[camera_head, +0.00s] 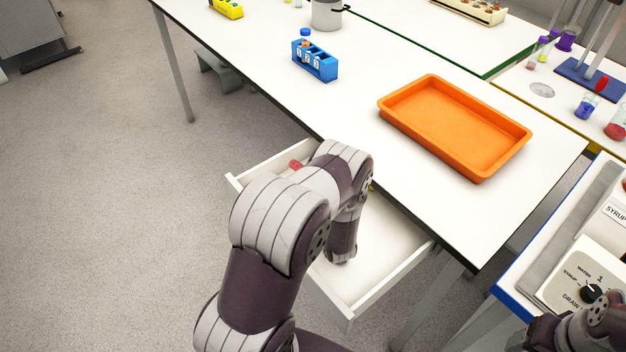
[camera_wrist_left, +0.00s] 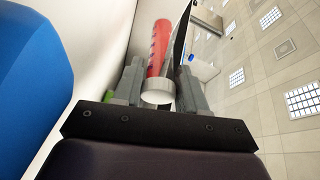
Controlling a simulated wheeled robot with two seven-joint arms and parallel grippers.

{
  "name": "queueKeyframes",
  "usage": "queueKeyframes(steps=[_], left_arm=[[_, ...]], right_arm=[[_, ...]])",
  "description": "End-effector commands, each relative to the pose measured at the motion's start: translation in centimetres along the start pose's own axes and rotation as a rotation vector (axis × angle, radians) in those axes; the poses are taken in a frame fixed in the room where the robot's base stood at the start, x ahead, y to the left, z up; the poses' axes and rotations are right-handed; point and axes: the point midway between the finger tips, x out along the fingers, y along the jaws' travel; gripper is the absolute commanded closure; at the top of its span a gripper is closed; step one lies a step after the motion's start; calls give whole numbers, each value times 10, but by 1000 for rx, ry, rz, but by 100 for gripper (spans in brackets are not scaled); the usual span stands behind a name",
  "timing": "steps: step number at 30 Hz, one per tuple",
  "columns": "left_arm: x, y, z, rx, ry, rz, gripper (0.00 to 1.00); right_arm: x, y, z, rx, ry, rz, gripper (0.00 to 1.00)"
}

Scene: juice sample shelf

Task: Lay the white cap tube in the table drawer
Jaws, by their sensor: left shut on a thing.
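The white cap tube (camera_wrist_left: 158,65), with red contents, is between the two fingers of my left gripper (camera_wrist_left: 160,78) in the left wrist view. The gripper is shut on it, with the white cap towards the camera. In the head view my left arm reaches over the open white table drawer (camera_head: 385,276) and hides the gripper. A small red piece (camera_head: 297,165) shows at the drawer's far left part; I cannot tell whether it is the held tube. Whether the tube touches the drawer is hidden. My right gripper is out of view.
An orange tray (camera_head: 455,128) and a blue rack (camera_head: 315,62) with a blue-capped tube stand on the white table above the drawer. The drawer's near right part looks empty. A large blue surface (camera_wrist_left: 30,85) fills the left of the wrist view.

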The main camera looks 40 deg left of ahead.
Motion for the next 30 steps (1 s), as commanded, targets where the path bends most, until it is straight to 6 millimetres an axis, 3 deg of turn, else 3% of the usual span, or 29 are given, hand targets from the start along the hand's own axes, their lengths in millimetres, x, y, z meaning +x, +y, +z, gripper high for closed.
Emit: queueKeyframes(steps=[3,11,12,14,15,24,30], left_arm=[[1,13,3,0,0,-1,90],[1,12,3,0,0,-1,90],[1,12,3,0,0,0,52],[1,12,3,0,0,0,33],[1,12,3,0,0,0,29],[1,10,2,0,0,0,29],[-1,-17,-5,-1,1,-1,29]], right_arm=[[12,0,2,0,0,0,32],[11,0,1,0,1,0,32],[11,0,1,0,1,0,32],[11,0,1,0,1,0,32],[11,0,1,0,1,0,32],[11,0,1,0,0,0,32],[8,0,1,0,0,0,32]])
